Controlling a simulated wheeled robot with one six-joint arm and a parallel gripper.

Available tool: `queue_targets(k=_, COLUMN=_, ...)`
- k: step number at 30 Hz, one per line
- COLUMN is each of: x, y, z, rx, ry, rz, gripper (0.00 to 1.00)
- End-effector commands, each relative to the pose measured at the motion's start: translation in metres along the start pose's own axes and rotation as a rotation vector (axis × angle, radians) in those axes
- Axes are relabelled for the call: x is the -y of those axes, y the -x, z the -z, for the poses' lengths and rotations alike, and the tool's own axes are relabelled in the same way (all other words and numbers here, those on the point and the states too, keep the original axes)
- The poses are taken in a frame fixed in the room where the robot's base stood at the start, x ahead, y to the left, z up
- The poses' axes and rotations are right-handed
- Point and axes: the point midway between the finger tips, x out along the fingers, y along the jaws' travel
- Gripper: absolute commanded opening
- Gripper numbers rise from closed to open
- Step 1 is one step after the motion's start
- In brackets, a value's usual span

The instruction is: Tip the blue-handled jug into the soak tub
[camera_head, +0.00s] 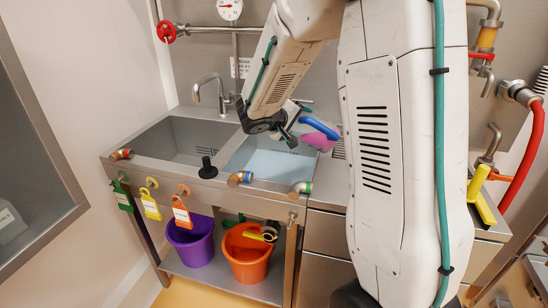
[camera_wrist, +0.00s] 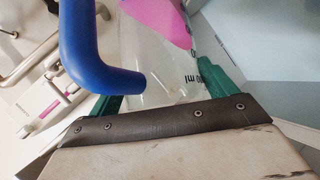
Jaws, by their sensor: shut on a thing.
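The blue-handled jug (camera_head: 322,140) is held above the right end of the sink, partly hidden by my arm. Its blue handle (camera_wrist: 88,50) is large in the wrist view, beside a clear wall marked "ml" and pink contents (camera_wrist: 155,14). My gripper (camera_head: 292,135) is shut on the jug, with green fingers on either side of the clear body in the wrist view (camera_wrist: 158,88). The jug looks tilted; I see no stream leaving it. The right basin, seemingly the soak tub (camera_head: 238,178), holds pale blue liquid below and left of the jug.
The left basin (camera_head: 160,140) looks empty, with a tap (camera_head: 205,82) behind. A black plug-like piece (camera_head: 207,170) stands on the front rim. Coloured tags (camera_head: 181,215) hang along the front. A purple bucket (camera_head: 190,240) and an orange bucket (camera_head: 247,252) stand below.

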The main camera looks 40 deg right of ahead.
Motion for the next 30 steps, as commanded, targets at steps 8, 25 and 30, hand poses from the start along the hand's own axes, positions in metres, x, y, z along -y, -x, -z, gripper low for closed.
queue_targets(k=8, x=0.004, y=-0.004, z=-0.002, rx=0.007, ry=0.027, rz=-0.028, gripper=0.26)
queue_targets(k=25, x=0.01, y=-0.01, z=-0.006, rx=0.023, ry=0.077, rz=-0.083, gripper=0.26)
queue_targets(k=30, x=0.011, y=-0.011, z=-0.007, rx=0.028, ry=0.092, rz=-0.099, gripper=0.26)
